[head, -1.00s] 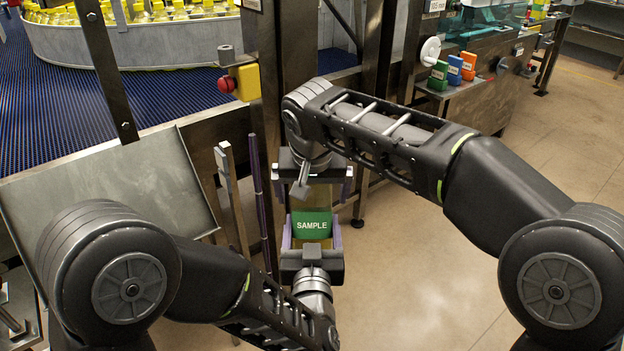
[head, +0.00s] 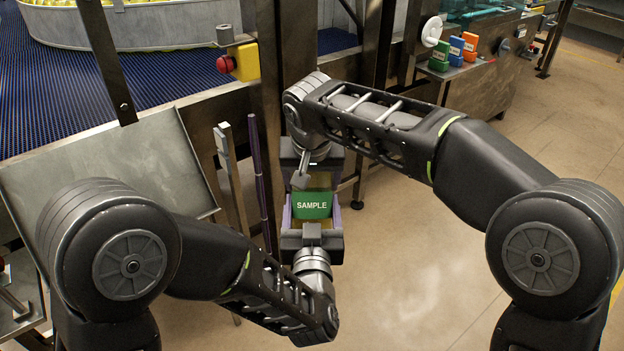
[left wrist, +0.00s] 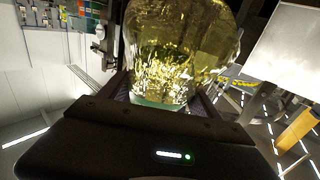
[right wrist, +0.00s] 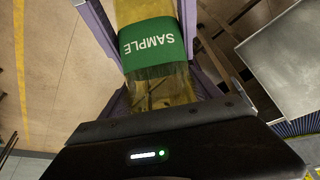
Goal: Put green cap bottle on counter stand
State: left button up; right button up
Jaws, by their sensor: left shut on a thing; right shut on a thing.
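A clear bottle of yellow liquid with a green SAMPLE band (head: 312,205) is between my two grippers, in front of the steel post. My right gripper (head: 314,180) is shut on it from the far side and my left gripper (head: 312,222) from the near side. The left wrist view shows the rounded clear bottle body (left wrist: 180,45) close up. The right wrist view shows the band upside down (right wrist: 153,45) between the purple-grey fingers. The cap is hidden or out of view. I cannot tell which thing is the counter stand.
A tilted grey metal panel (head: 110,190) is at the left, beside upright rods (head: 262,175). A red button on a yellow box (head: 240,63) is on the frame behind. Green, blue and orange blocks (head: 456,50) stand on a ledge at the right. The floor at right is clear.

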aim_at(312, 221)
jog(key=c, duration=0.6)
pick_arm(q)
jog(key=o, duration=1.4)
pick_arm(e)
jog(key=shift+c, duration=0.2)
pick_arm(q)
jog(key=shift+s+d, duration=0.1)
jog(key=shift+s, duration=3.65)
jog(key=shift+f, duration=0.1)
